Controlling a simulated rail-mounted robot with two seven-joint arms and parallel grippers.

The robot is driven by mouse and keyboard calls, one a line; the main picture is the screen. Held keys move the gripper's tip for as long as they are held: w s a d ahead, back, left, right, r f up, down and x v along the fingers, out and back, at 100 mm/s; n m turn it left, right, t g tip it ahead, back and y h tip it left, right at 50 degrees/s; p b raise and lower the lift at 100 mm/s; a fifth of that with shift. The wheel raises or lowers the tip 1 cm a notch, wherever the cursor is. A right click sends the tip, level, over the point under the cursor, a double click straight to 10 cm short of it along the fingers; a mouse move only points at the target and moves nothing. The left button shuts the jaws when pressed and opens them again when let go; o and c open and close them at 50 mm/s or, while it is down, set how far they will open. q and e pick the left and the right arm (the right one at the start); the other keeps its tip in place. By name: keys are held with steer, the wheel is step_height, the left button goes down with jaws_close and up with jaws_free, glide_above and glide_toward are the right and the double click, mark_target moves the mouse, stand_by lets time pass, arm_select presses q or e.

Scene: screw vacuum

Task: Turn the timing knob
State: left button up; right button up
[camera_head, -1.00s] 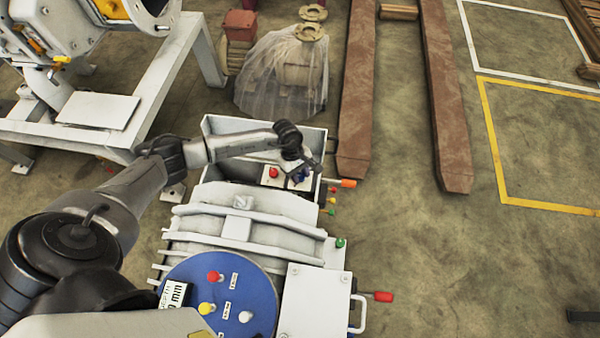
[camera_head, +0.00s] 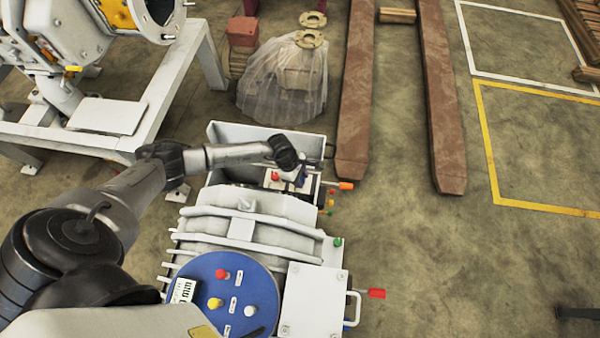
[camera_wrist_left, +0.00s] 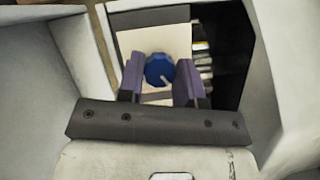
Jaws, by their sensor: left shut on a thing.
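The timing knob is a round blue knob with a white pointer mark (camera_wrist_left: 159,70), on a pale panel (camera_wrist_left: 150,42) in the left wrist view. My left gripper (camera_wrist_left: 161,78) has its two purple fingers on either side of the knob and is shut on it. The pointer mark points down and slightly right in that view. In the head view my left gripper (camera_head: 296,174) reaches over the open box of the machine, and the wrist hides most of the knob. My right gripper is not in view.
A red button (camera_head: 275,176) sits left of the gripper on the panel. The box wall (camera_head: 262,135) rises behind it. Orange, yellow and green handles stick out right. The blue disc (camera_head: 236,300) with coloured knobs is in front.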

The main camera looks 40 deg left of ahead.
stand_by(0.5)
arm_select(q)
steer(key=o, duration=0.9)
steer(key=shift+o, duration=0.2)
steer(key=shift+a+r, duration=0.1)
steer(key=shift+r, duration=0.15)
steer(key=p+v, duration=0.6)
steer(key=v, duration=0.7)
steer(key=shift+s+a+r, duration=0.1)
steer(key=shift+a+r, duration=0.05)
